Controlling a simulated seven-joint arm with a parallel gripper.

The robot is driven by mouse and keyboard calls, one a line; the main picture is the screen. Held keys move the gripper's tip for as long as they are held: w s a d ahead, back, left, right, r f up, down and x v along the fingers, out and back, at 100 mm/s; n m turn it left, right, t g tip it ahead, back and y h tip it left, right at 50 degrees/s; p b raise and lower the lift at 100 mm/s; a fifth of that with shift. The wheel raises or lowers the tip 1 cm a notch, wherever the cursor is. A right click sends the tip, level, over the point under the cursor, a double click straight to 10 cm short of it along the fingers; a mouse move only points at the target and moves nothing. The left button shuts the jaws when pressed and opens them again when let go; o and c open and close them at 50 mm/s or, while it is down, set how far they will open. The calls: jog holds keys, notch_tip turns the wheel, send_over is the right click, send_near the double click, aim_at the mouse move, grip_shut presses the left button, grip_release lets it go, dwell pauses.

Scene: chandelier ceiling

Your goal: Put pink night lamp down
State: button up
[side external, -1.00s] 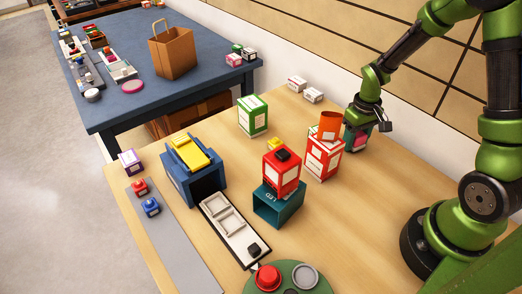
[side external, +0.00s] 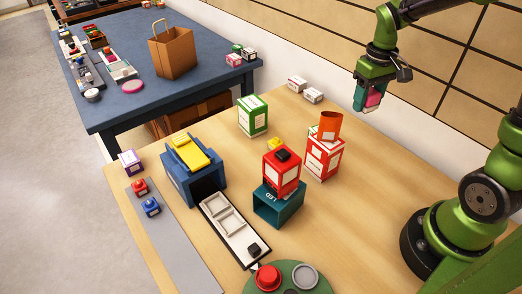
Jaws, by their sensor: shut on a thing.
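My gripper (side external: 366,97) is raised above the right back part of the wooden table (side external: 345,225). It is shut on a small pink thing, the pink night lamp (side external: 374,99), which shows partly between the green fingers. The rest of the lamp is hidden by the gripper. The lamp hangs clear of the table, to the right of and higher than the orange cup.
An orange cup (side external: 330,125) stands on a red-and-white box (side external: 322,160). Another red box (side external: 281,172) sits on a teal box (side external: 278,206). A green box (side external: 252,117) and white boxes (side external: 312,95) stand behind. The table's right middle is clear.

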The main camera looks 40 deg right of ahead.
jog(key=shift+w+a+r, duration=0.15)
jog(key=shift+a+r, duration=0.05)
jog(key=shift+r, duration=0.4)
jog(key=shift+w+a+r, duration=0.15)
jog(key=shift+a+r, duration=0.05)
jog(key=shift+r, duration=0.35)
jog(key=w+a+n, duration=0.2)
jog(key=w+a, duration=0.4)
jog(key=a, duration=0.5)
jog(key=n, duration=0.5)
send_over(200, 270)
notch_tip(200, 270, down, 10)
jog(key=shift+d+f, duration=0.1)
jog(key=shift+f, duration=2.5)
